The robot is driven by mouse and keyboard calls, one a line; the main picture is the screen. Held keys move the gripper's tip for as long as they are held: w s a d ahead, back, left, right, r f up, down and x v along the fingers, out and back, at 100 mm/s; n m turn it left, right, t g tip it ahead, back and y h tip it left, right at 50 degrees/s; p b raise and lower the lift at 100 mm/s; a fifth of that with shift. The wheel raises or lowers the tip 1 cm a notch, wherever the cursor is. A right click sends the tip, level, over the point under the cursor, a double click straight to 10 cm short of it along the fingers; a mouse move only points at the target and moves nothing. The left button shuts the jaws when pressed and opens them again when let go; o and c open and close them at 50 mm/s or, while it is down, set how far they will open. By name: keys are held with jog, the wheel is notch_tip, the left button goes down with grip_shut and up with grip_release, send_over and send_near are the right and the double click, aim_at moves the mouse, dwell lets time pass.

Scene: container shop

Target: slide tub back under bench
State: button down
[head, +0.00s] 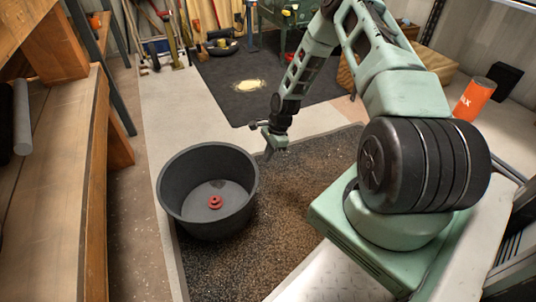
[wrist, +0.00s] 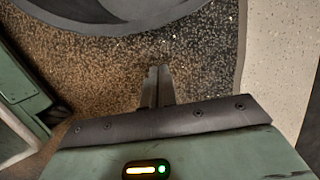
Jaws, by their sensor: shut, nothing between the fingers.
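The tub (head: 182,212) is a round dark grey open container on the floor in the head view, left of my arm. A small red object (head: 215,202) lies on its bottom. In the wrist view the tub's curved side (wrist: 60,18) shows at the top. The bench (head: 62,165) is the wooden one along the left of the head view, apart from the tub. My gripper (head: 268,154) is beside the tub's right rim, pointing down; I cannot tell whether it touches. In the wrist view my gripper's fingers (wrist: 157,72) are together and empty over the speckled mat.
The tub stands at the left edge of a brown speckled mat (head: 285,215). A pale floor strip (head: 165,110) and bare floor (head: 135,220) lie between it and the bench. A black mat (head: 225,105), tools and an orange container (head: 473,99) are farther back.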

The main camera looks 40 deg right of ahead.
jog(key=w+a+f+b, duration=0.1)
jog(key=a+f+b, duration=0.4)
jog(key=shift+w+a, duration=0.15)
jog(key=shift+w, duration=0.15)
